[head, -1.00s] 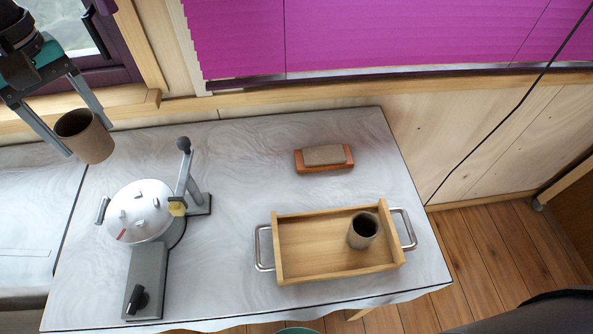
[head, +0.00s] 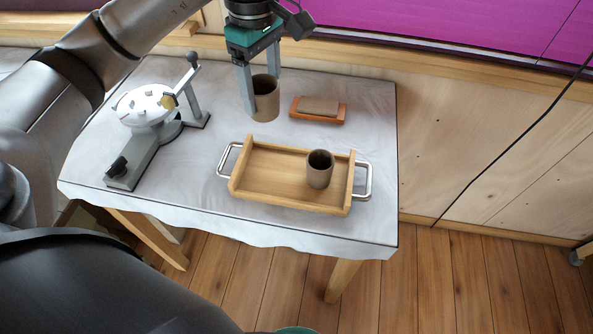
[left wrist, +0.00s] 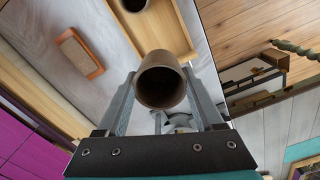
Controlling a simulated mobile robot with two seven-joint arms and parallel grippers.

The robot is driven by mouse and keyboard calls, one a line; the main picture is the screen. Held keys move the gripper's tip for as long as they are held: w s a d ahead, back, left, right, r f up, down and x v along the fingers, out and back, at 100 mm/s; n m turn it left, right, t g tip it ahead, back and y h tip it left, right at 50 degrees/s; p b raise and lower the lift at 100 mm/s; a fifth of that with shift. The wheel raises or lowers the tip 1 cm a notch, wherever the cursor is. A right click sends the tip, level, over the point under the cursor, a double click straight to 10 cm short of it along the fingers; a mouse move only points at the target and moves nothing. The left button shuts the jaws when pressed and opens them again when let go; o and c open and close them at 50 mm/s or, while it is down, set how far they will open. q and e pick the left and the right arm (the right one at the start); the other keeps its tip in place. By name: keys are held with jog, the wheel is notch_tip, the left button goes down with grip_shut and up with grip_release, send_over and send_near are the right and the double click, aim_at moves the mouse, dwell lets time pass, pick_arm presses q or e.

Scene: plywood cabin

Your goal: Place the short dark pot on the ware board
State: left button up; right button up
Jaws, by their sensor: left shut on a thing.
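My left gripper (head: 262,103) is shut on a brown, open-topped pot (head: 266,88), a finger on each side. The pot is upright in the air behind the wooden ware board (head: 273,189), above the table. The left wrist view shows the held pot (left wrist: 161,82) between the fingers, its dark inside facing the camera. The ware board is a shallow tray with metal handles. A second grey-brown pot (head: 319,172) stands upright on its right part; its left part is bare. I cannot tell which pot is the shorter. My right gripper is not in view.
A brown block on an orange base (head: 318,110) lies behind the board, right of the held pot. A device with a round white top and lever (head: 147,104) stands at the table's left. The grey-white table (head: 200,165) has clear room between device and board.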

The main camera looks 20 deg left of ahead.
aim_at(264, 116)
pick_arm(q)
notch_tip(264, 116, down, 18)
jog(key=shift+a+f, duration=0.1)
jog(key=shift+f, duration=0.1)
jog(key=shift+b, duration=0.3)
jog(key=shift+f, duration=0.2)
jog(key=o, duration=1.5)
jog(key=shift+r, duration=0.15)
notch_tip(264, 116, up, 12)
jog(key=shift+r, duration=0.1)
